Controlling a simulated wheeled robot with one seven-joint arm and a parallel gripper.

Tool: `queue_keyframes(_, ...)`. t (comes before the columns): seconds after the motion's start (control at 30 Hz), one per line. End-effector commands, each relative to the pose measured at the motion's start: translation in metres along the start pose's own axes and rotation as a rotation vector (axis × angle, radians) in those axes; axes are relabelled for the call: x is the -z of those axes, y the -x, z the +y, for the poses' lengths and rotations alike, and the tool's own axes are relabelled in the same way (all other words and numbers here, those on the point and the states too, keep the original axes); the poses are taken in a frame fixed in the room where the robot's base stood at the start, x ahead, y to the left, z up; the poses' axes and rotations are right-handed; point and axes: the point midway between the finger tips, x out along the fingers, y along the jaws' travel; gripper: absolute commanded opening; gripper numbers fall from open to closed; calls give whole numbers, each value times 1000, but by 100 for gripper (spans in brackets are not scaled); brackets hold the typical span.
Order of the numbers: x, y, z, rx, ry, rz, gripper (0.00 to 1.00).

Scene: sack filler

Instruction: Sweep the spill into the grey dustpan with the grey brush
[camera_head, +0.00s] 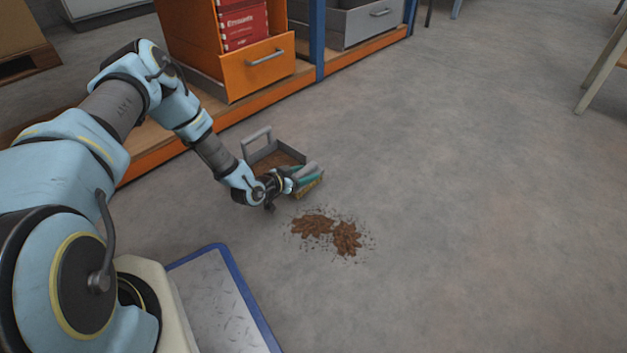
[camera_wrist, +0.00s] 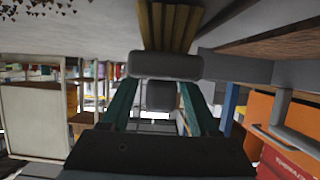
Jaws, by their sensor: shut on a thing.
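The grey dustpan (camera_head: 289,150) lies on the floor in the head view, its upright handle at the back. Its inside looks brown; I cannot tell whether that is swept material. The spill (camera_head: 345,238) is two touching brown heaps with scattered crumbs, to the front right of the pan. A bit of it shows at the top left of the wrist view (camera_wrist: 40,6). My gripper (camera_head: 291,184) is shut on the grey brush (camera_head: 310,171), beside the pan's front right. The brush's yellowish bristles (camera_wrist: 170,25) point toward the floor, between pan and spill. Bristle contact is unclear.
An orange drawer (camera_head: 262,65) and a grey drawer (camera_head: 372,20) stand on a low orange-edged shelf behind the pan. A blue-edged platform (camera_head: 225,300) is at the front left. The floor to the right is clear; table legs (camera_head: 600,70) stand at the far right.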

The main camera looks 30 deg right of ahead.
Motion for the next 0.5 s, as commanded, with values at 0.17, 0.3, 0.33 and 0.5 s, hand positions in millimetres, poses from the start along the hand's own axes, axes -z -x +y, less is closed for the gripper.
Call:
queue_keyframes(0.17,17,8,-8,-1,-1,0,0)
queue_keyframes(0.3,29,13,-8,-1,-1,0,0)
queue_keyframes(0.33,31,14,-8,-1,-1,0,0)
queue_keyframes(0.5,39,17,-7,-1,-1,0,0)
